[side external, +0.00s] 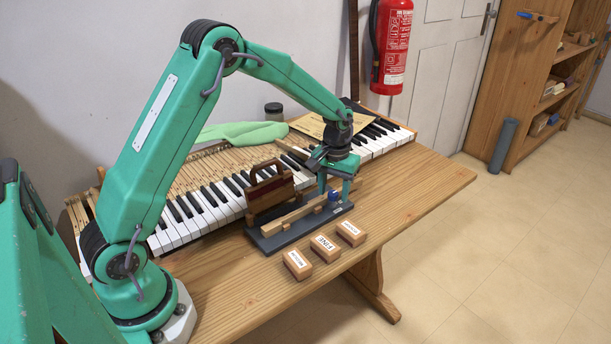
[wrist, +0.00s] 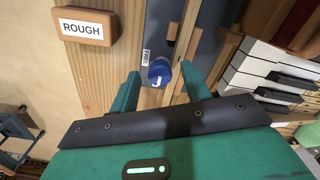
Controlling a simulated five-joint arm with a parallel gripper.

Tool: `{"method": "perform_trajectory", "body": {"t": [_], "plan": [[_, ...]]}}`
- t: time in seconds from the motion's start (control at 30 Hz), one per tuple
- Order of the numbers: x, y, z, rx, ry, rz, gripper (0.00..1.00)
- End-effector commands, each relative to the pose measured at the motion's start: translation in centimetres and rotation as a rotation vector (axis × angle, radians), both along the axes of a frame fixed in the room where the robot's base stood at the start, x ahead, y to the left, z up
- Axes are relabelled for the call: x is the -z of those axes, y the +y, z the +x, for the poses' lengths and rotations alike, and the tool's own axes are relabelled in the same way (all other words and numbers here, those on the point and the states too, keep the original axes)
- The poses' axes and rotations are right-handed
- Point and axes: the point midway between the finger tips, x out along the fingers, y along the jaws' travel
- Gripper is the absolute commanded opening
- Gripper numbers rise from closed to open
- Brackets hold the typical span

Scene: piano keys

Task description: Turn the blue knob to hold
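The blue knob (wrist: 159,72) sits on a dark grey base (side external: 270,240) at the front of the piano keys. It has a pale mark on its face in the wrist view. A small white label (wrist: 146,57) beside it is too small to read surely. My gripper (wrist: 160,76) is open, with one finger on each side of the knob and visible gaps between. In the side view my gripper (side external: 335,188) points down over the knob (side external: 334,196), and its fingers partly hide it. I cannot tell which setting the knob is at.
A wooden bar (side external: 290,218) and a dark red block with a handle (side external: 270,190) stand on the base. Several labelled wooden blocks lie in front, including FINE (side external: 325,247) and ROUGH (wrist: 86,26). Piano keys (side external: 205,212) run behind. The table's right end is clear.

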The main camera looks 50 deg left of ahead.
Motion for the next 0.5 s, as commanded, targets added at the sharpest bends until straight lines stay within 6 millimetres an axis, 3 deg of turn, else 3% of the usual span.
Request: {"method": "perform_trajectory", "body": {"t": [0.27, 0.5], "plan": [[-0.4, 0.0, 0.0, 0.000, -0.001, 0.000, 0.47], [-2.6, 0.0, 0.1, 0.000, -0.003, 0.000, 0.47]]}}
